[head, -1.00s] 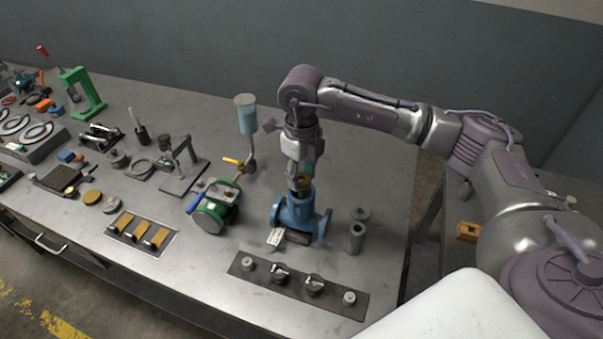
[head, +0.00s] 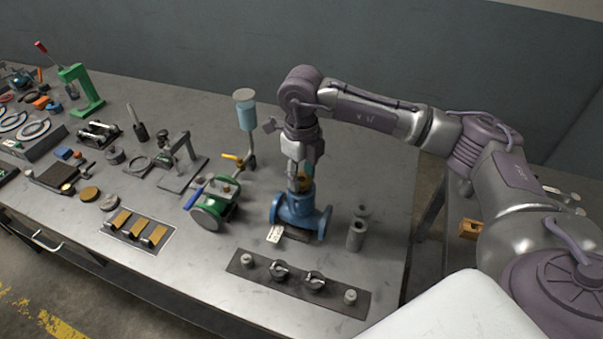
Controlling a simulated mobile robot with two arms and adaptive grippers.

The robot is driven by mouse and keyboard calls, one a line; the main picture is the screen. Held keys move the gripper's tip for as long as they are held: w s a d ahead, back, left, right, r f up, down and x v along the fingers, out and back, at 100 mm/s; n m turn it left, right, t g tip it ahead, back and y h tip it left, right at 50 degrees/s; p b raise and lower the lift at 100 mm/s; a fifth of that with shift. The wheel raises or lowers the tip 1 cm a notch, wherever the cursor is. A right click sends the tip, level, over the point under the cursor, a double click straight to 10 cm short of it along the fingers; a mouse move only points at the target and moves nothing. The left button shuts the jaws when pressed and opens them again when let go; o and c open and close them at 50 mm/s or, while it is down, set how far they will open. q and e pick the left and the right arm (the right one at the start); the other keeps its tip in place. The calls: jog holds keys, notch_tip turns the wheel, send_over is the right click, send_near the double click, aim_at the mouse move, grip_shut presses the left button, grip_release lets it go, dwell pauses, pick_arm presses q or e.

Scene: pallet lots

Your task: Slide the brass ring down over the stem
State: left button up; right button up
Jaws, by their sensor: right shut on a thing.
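The blue valve body (head: 300,213) stands on the metal bench with its flanges to the sides. My right gripper (head: 301,178) points down just above the top of the valve body. It is shut on the brass ring (head: 304,184), of which only a small golden part shows at the fingertips. The ring is at the valve's upper opening; I cannot tell how far it is around the stem. The stem is hidden behind the fingers and the ring. My left gripper is not in view.
A green valve (head: 215,203) with blue and yellow handles stands close to the left. A grey cylinder (head: 355,236) stands to the right. A dark strip with knobs (head: 297,284) lies in front, and a tray of brass pieces (head: 137,229) lies front left.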

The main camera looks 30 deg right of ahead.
jog(key=shift+f+b, duration=0.3)
jog(key=shift+f, duration=0.15)
jog(key=o, duration=1.3)
jog(key=shift+c, duration=0.2)
jog(key=o, duration=0.4)
jog(key=shift+r, duration=0.1)
jog(key=shift+r+p, duration=1.9)
jog(key=shift+r, duration=1.55)
